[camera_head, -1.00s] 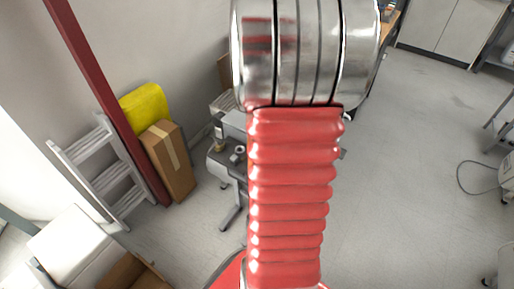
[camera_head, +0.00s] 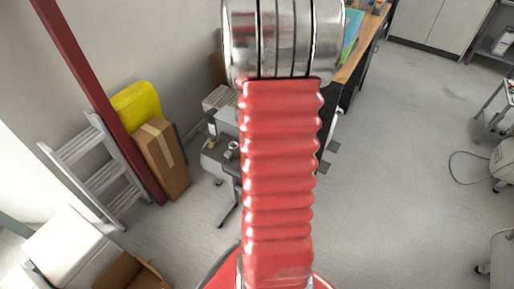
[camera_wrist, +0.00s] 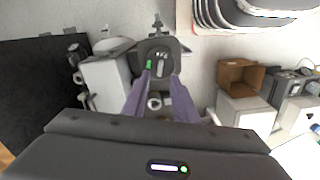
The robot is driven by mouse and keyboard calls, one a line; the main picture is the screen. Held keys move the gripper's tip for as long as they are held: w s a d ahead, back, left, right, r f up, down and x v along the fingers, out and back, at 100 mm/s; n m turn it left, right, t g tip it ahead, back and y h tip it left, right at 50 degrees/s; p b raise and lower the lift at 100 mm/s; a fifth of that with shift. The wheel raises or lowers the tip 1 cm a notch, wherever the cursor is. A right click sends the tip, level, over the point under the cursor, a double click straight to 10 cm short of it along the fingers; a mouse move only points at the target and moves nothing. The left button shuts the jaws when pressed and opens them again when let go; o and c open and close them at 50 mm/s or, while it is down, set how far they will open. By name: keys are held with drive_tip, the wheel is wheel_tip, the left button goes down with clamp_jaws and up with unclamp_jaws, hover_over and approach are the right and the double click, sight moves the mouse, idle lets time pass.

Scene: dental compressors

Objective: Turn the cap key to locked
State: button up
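In the wrist view a dark grey cap or panel (camera_wrist: 158,50) with a green mark and a pale upright key (camera_wrist: 160,68) on it lies just beyond my gripper (camera_wrist: 161,78). My gripper's two purple-grey fingers are apart, with nothing held between them. The key appears between and beyond the fingertips; I cannot tell whether they touch it. The key's lock position is not clear. In the head view a grey machine on legs (camera_head: 222,160) stands partly behind my red arm, and my gripper is not visible there.
A pale ring-shaped part (camera_wrist: 154,103) shows between the fingers. A white cabinet (camera_wrist: 106,82) stands left of the cap in the wrist view. In the head view a cardboard box (camera_head: 162,158), a ladder (camera_head: 98,180) and a red post (camera_head: 95,95) are at left.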

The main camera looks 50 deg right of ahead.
wheel_tip(320, 180, down, 6)
drive_tip(key=shift+r, duration=0.1)
drive_tip(key=shift+c, duration=0.5)
clamp_jaws()
drive_tip(key=shift+d, duration=0.15)
